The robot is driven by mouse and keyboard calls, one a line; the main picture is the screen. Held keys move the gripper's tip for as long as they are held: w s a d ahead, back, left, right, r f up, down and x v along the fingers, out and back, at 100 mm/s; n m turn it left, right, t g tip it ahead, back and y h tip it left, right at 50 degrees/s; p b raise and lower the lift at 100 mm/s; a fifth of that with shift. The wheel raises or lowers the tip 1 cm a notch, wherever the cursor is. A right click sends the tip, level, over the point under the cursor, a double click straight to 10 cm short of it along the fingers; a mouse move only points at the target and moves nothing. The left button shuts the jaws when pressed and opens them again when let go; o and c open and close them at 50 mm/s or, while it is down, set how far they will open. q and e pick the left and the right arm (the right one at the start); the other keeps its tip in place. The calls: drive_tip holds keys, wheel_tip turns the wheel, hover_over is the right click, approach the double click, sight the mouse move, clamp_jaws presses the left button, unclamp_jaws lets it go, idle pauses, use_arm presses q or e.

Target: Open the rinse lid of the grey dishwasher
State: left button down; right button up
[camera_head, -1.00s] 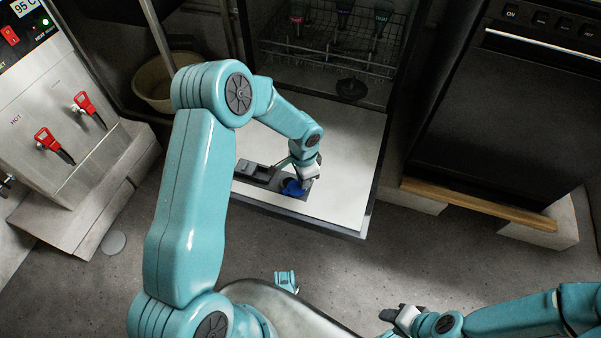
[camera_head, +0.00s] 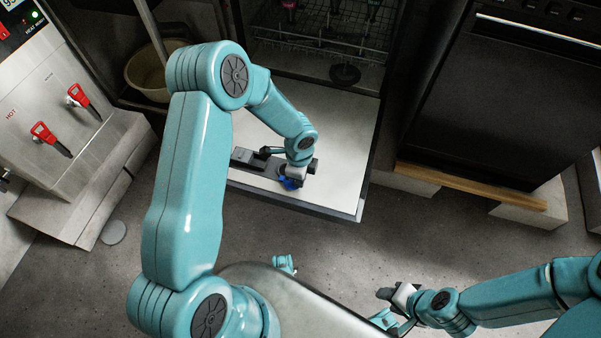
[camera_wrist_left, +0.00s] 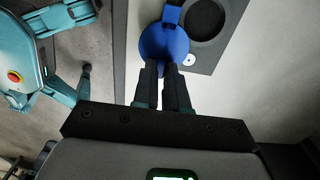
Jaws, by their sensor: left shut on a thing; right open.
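The grey dishwasher's door lies open flat, its pale inner panel (camera_head: 340,140) facing up. A dark dispenser strip (camera_head: 247,158) is set in that panel. The round blue rinse lid (camera_wrist_left: 164,42) shows in the left wrist view, beside a dark round opening (camera_wrist_left: 204,18) and clear of most of it. A blue tab joins it to the strip side. My left gripper (camera_wrist_left: 164,68) is shut on the near edge of the lid. In the head view the blue lid (camera_head: 289,184) is mostly hidden under that gripper. My right gripper (camera_head: 388,294) is open and empty, low at the right.
The dishwasher's wire rack (camera_head: 320,38) is behind the door. A black appliance (camera_head: 510,100) on a wooden board stands to the right. A steel dispenser with red taps (camera_head: 44,132) and a beige bucket (camera_head: 150,72) are left. Floor in front is clear.

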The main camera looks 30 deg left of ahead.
use_arm(q)
drive_tip(key=shift+s+m, duration=0.1)
drive_tip(key=shift+m, duration=0.2)
drive_tip(key=c, duration=1.2)
unclamp_jaws()
drive_tip(key=shift+o, duration=0.2)
wheel_tip(320, 180, up, 16)
drive_tip(key=p, duration=0.5)
drive_tip(key=shift+a+r, duration=0.15)
drive_tip(key=shift+r, duration=0.05)
